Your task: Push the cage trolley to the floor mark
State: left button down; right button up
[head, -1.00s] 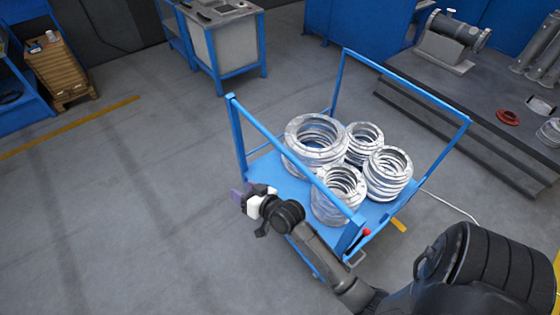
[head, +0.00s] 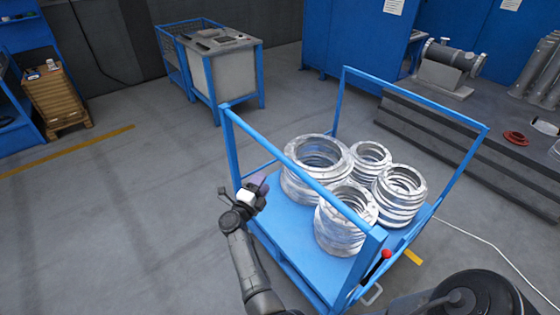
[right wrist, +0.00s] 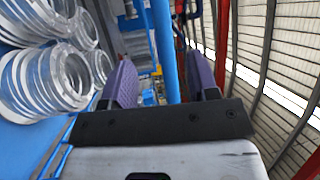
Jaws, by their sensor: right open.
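The blue cage trolley (head: 292,228) stands in the middle of the head view, with stacks of silvery flanged rings (head: 318,160) on its deck. Its near top rail (head: 300,172) slopes down to the right. My right gripper (head: 262,186) is open beside the trolley's left end, close to this rail. In the right wrist view, a blue upright bar (right wrist: 164,50) shows between the two purple fingers of the gripper (right wrist: 160,72); contact cannot be told. A short yellow floor strip (head: 413,257) shows by the trolley's right side. My left gripper is not in view.
A dark low platform (head: 470,135) with pipe parts lies to the right, and a white cable (head: 490,246) on the floor. Floor at left is clear, with a yellow line (head: 70,150).

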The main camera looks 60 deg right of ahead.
aim_at(280, 156)
jog(key=d, duration=0.4)
jog(key=d+r, duration=0.1)
jog(key=d, duration=0.3)
jog(key=d+r, duration=0.1)
jog(key=d, duration=0.3)
jog(key=shift+w+d+r, duration=0.25)
jog(key=shift+w+d, duration=0.05)
jog(key=shift+w, duration=0.1)
grip_shut()
